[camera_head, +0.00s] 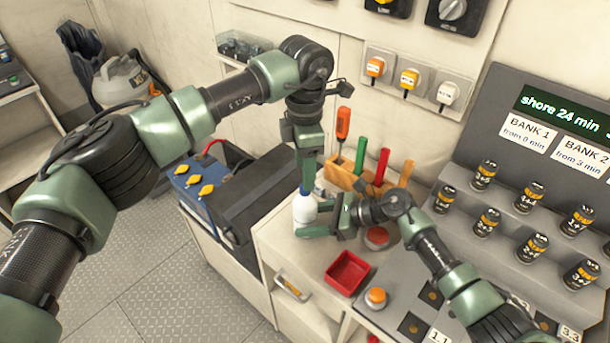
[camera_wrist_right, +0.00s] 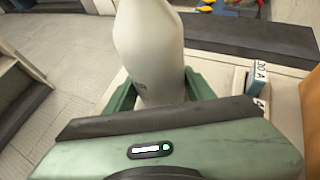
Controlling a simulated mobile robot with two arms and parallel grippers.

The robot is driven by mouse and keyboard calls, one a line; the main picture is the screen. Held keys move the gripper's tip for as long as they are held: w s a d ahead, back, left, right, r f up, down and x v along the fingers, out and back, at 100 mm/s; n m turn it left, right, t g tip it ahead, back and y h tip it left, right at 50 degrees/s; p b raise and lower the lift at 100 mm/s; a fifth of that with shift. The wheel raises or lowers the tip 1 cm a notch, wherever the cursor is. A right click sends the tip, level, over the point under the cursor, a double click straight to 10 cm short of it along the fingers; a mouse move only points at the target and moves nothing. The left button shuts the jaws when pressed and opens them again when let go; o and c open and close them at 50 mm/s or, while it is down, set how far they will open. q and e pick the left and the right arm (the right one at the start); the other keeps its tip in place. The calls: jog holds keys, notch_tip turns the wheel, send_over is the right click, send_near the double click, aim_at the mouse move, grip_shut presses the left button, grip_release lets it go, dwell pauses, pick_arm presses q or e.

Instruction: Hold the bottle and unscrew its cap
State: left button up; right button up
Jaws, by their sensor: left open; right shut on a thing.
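A white bottle (camera_head: 304,209) stands upright near the left edge of the cream worktop. A bit of its blue cap (camera_head: 303,191) shows at the top, mostly hidden by my left gripper. My right gripper (camera_head: 316,227) is shut on the bottle's body from the right. In the right wrist view the pale bottle (camera_wrist_right: 150,50) rises between the green fingers (camera_wrist_right: 158,95). My left gripper (camera_head: 306,184) points straight down at the cap and is open. I cannot tell whether its fingers touch the cap.
A wooden tool rack (camera_head: 345,176) with coloured handles stands close behind the bottle. A red tray (camera_head: 347,272) and an orange button (camera_head: 376,297) are in front on the worktop. A stepped rack with several batteries (camera_head: 486,221) is at right. A blue battery (camera_head: 200,190) is at left.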

dwell(0.3)
jog(key=o, duration=1.3)
jog(key=shift+c, duration=0.2)
jog(key=shift+d, duration=0.15)
jog(key=v, duration=1.1)
jog(key=shift+s+d+r, duration=0.15)
jog(key=shift+d, duration=0.15)
